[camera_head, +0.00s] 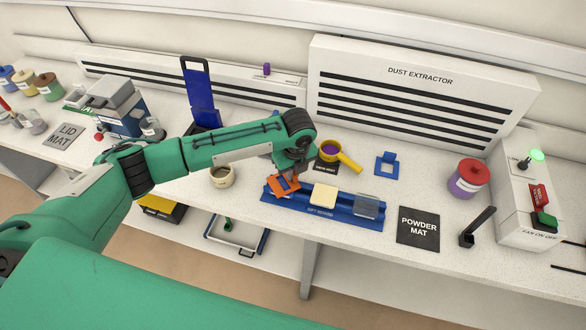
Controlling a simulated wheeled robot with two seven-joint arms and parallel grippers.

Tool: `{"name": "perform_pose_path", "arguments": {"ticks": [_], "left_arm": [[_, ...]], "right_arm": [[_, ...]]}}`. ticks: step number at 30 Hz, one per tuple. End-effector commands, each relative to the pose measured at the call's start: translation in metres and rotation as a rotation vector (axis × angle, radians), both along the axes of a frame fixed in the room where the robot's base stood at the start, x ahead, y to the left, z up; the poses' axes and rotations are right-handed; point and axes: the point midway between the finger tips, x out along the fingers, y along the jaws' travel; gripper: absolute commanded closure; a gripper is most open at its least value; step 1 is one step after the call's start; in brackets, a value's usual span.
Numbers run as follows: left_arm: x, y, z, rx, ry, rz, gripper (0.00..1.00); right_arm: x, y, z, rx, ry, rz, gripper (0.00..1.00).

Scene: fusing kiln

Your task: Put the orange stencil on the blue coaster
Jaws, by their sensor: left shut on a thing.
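The orange stencil (279,188) is a small flat frame with an opening, under my left gripper (289,176). My left gripper is shut on the stencil, and its wrist bends down over it from the left. The stencil shows over the left end of a long blue rack (310,209). I cannot tell whether it touches what is below. The blue coaster does not stand out clearly; the left end of the rack is partly hidden by the stencil and gripper. My right gripper is not in view.
A cream coaster (325,195) and a grey glassy one (367,205) sit in the rack. A yellow sieve (335,154) and a blue stencil (386,164) lie behind. The powder mat (418,228) and a red-lidded jar (468,179) are right. A cream cup (222,176) stands left.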

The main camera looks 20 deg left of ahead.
Motion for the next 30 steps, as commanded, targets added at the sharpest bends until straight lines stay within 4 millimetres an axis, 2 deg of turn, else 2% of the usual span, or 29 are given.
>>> {"name": "perform_pose_path", "arguments": {"ticks": [11, 12, 15, 26, 30], "left_arm": [[0.0, 0.0, -0.005, -0.001, -0.001, -0.001, 1.0], [0.0, 0.0, -0.005, -0.001, -0.001, -0.001, 0.84], [0.0, 0.0, -0.005, -0.001, -0.001, -0.001, 0.68], [0.001, 0.0, 0.001, -0.001, -0.002, 0.0, 0.68], [-0.001, -0.002, 0.02, -0.002, -0.005, -0.002, 0.68]], "right_arm": [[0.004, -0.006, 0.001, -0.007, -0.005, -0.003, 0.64], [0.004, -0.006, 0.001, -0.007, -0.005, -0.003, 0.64], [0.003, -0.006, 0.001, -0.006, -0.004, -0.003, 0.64], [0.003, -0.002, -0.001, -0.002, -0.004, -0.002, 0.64], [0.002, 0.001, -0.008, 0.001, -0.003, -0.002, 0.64]]}}
